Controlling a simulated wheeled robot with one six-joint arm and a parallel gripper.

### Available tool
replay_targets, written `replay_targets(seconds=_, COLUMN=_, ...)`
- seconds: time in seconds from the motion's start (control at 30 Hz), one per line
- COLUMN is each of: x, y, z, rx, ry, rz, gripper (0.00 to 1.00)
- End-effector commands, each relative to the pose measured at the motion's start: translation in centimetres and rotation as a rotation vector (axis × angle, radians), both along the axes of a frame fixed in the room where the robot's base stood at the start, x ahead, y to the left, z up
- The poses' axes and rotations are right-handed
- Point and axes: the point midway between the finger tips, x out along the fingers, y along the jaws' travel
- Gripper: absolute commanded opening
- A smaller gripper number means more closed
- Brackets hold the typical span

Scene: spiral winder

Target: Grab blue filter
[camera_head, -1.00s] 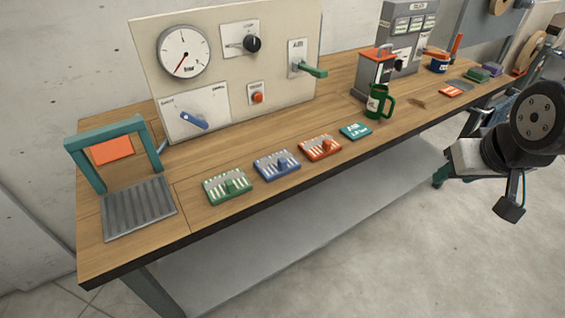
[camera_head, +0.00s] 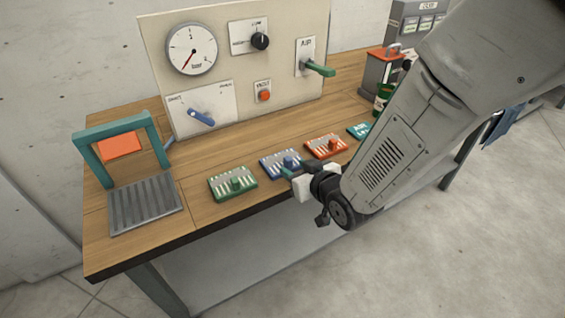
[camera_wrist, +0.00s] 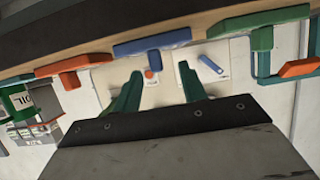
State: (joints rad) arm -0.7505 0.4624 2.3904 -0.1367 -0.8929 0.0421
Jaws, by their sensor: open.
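The blue filter (camera_head: 271,164) is a flat ribbed block with a blue knob. It lies on the wooden bench between the green and orange filters. My gripper (camera_head: 299,169) is at the bench's front edge, close to the blue filter's right front side, and partly covers that filter. In the wrist view, which is upside down, my gripper (camera_wrist: 158,82) has its two green fingers apart with nothing between them. The blue filter (camera_wrist: 150,43) is ahead of them, its knob lined up with the gap. Contact cannot be told.
The green filter (camera_head: 233,184) lies left of the blue one, the orange filter (camera_head: 325,146) right. A teal card (camera_head: 359,130) is beyond. A ribbed plate with a teal frame (camera_head: 145,206) stands at the left. A panel with gauge and switches (camera_head: 232,62) stands behind.

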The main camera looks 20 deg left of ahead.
Motion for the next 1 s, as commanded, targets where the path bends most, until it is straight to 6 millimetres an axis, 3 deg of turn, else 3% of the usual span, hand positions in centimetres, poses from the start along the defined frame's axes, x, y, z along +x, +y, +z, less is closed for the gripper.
replay_targets(seconds=0.33, x=3.4, y=3.0, z=-1.4, rx=-0.001, ry=0.000, rz=-0.001, gripper=0.42)
replay_targets(seconds=0.63, x=3.8, y=3.4, z=-1.6, rx=-0.001, ry=0.001, rz=-0.002, gripper=0.42)
replay_targets(seconds=0.67, x=3.8, y=3.4, z=-1.6, rx=-0.001, ry=0.001, rz=-0.002, gripper=0.39)
replay_targets(seconds=0.8, x=3.8, y=3.4, z=-1.6, rx=-0.002, ry=0.001, rz=-0.001, gripper=0.00)
replay_targets(seconds=1.0, x=3.8, y=3.4, z=-1.6, rx=-0.001, ry=0.000, rz=-0.001, gripper=0.00)
